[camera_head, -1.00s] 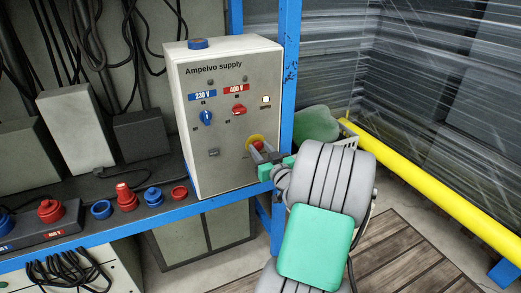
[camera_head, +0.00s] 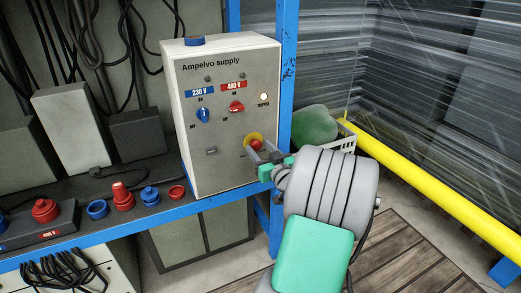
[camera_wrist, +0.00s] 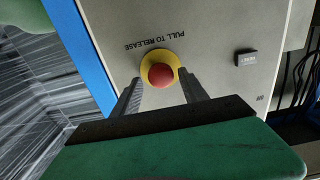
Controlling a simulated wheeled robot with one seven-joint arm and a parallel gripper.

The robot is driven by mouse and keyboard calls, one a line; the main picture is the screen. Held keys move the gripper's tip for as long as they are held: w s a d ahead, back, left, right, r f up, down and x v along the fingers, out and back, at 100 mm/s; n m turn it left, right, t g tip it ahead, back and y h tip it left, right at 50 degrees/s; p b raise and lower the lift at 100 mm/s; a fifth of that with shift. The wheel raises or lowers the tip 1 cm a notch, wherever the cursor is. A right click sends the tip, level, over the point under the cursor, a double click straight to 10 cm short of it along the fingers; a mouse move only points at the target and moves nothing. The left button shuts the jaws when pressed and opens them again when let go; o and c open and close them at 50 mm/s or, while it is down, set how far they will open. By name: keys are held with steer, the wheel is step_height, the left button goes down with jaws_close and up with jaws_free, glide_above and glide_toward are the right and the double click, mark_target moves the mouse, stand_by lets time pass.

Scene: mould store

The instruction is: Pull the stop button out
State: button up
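The stop button (camera_wrist: 161,75) is a red knob on a yellow round collar (camera_wrist: 174,60), low on the right of the grey "Ampelvo supply" box (camera_head: 222,125). The words "PULL TO RELEASE" stand beside it, upside down in the wrist view. In the head view the button (camera_head: 256,145) is partly covered by my gripper (camera_head: 259,154). In the wrist view my gripper (camera_wrist: 160,88) is open, one finger on each side of the knob. The fingertips reach close to the knob, with a gap visible on both sides; I cannot tell their exact depth.
The box also has a blue 230 V switch (camera_head: 203,116), a red 400 V switch (camera_head: 236,107) and a lit lamp (camera_head: 263,96). Red and blue sockets (camera_head: 122,196) line the shelf at left. A blue post (camera_head: 287,70) and a green item (camera_head: 314,124) in a crate stand right.

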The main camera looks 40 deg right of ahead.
steer(key=shift+o, duration=0.3)
steer(key=shift+a, duration=0.1)
steer(key=v, duration=0.7)
steer(key=shift+s, duration=0.35)
steer(key=shift+a+r, duration=0.1)
steer(key=shift+a, duration=0.05)
steer(key=w+a+r+n+g+y+p, duration=0.25)
steer(key=a+p, duration=0.25)
steer(key=a, duration=0.3)
steer(key=w+a+r+n+g+y+p, duration=0.1)
steer(key=a+r+g+y+p, duration=0.2)
steer(key=a, duration=0.5)
steer(key=w+a+r+n+g+y+p, duration=0.1)
steer(key=w+a+n+g+y+p, duration=0.1)
steer(key=a+p, duration=0.5)
steer(key=s+a+r+m+g+h+p, duration=0.2)
steer(key=s+a+r+g+p, duration=0.4)
steer(key=s+a+r+p, duration=0.3)
steer(key=s+a+r, duration=0.1)
steer(key=s, duration=0.3)
steer(key=shift+s+r+g, duration=0.3)
steer(key=shift+s+g, duration=0.05)
steer(key=shift+s, duration=0.05)
